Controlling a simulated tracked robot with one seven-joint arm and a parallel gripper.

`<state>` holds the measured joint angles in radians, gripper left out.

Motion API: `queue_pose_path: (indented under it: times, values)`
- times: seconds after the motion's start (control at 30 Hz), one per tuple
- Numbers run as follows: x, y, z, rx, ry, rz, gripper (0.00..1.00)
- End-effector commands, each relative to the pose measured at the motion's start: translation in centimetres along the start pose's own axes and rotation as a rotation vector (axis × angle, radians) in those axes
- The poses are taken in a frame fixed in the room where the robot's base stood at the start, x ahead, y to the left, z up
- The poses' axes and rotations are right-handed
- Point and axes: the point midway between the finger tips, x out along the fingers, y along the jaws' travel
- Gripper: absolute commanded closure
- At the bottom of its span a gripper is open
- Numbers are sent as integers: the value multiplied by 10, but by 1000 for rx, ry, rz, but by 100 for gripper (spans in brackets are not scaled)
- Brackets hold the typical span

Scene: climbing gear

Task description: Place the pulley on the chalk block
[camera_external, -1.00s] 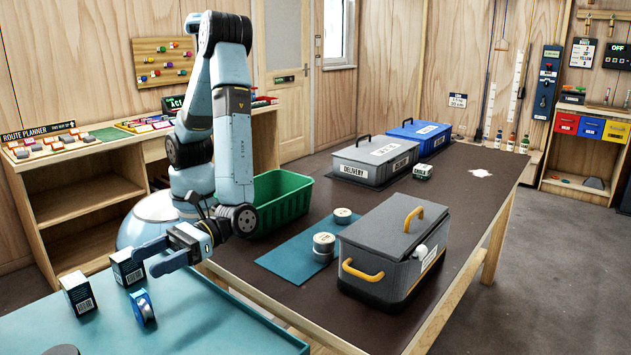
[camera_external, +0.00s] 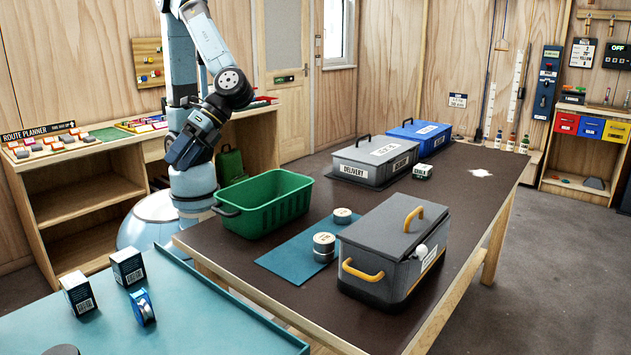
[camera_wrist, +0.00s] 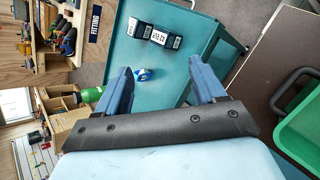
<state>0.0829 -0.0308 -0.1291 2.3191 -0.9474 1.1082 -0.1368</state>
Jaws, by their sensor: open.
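A small blue round item with a pale face, which looks like the pulley (camera_external: 142,307), stands on edge on the teal bench top. It also shows in the wrist view (camera_wrist: 143,75), between my fingers but well beyond them. Two dark boxes with white labels, the nearer box (camera_external: 78,293) and the farther box (camera_external: 128,267), stand beside it. They may be chalk blocks; I cannot read their labels. My gripper (camera_external: 185,155) is raised behind the bench, apart from all of these. In the wrist view my gripper (camera_wrist: 160,75) is open and empty.
A green crate (camera_external: 262,207) stands on the dark table's left end. A blue mat (camera_external: 285,264) with round tins (camera_external: 324,243) lies beside a grey toolbox (camera_external: 390,245) with yellow handles. The teal bench's right part (camera_external: 220,325) is clear.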

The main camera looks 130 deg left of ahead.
Motion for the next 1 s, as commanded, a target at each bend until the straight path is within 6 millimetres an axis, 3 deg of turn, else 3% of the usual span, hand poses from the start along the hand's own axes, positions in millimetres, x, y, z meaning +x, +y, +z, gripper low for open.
queue_pose_path:
  times: [0.7, 1.0]
  values:
    - [-153, -131, 56, 526, 644, -455, 31]
    - [-192, -163, 71, 628, 811, -596, 32]
